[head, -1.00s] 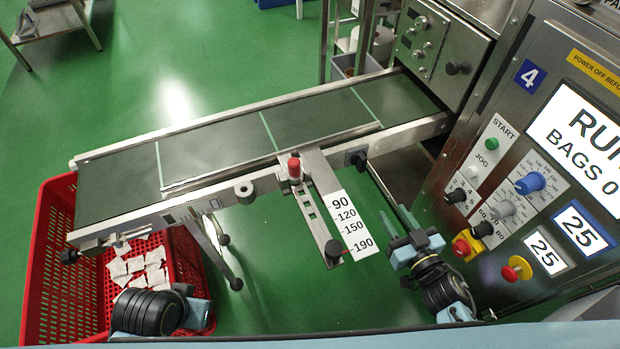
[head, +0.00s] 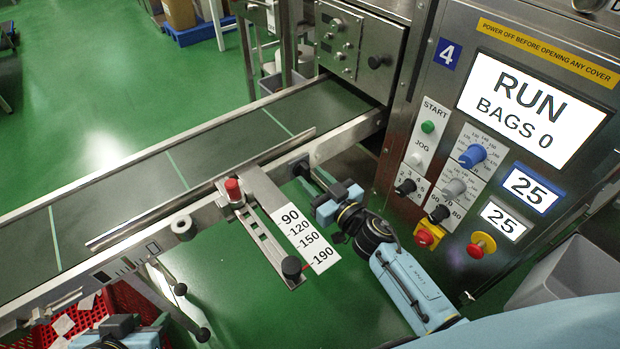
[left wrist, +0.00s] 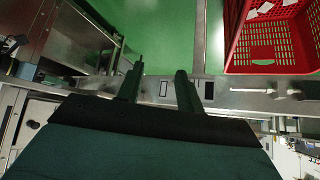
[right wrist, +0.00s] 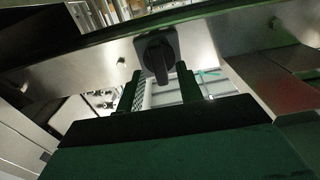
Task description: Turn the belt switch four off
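The belt switch (head: 300,168) is a black rotary knob on the conveyor's side rail, near the machine marked 4. In the right wrist view the switch (right wrist: 158,55) has its grip bar roughly upright on a dark square plate. My right gripper (right wrist: 161,82) is open, with the knob just beyond and between its fingertips; I cannot tell whether they touch it. In the head view my right gripper (head: 318,184) is just below and right of the switch. My left gripper (left wrist: 158,85) is open and empty near the conveyor's front rail; the head view mostly cuts it off.
The conveyor belt (head: 110,190) runs to the machine. The length slide with its scale (head: 308,240) and black knob (head: 291,267) sticks out left of my right arm. The machine panel (head: 447,110) stands to the right. A red crate (head: 90,315) is at lower left.

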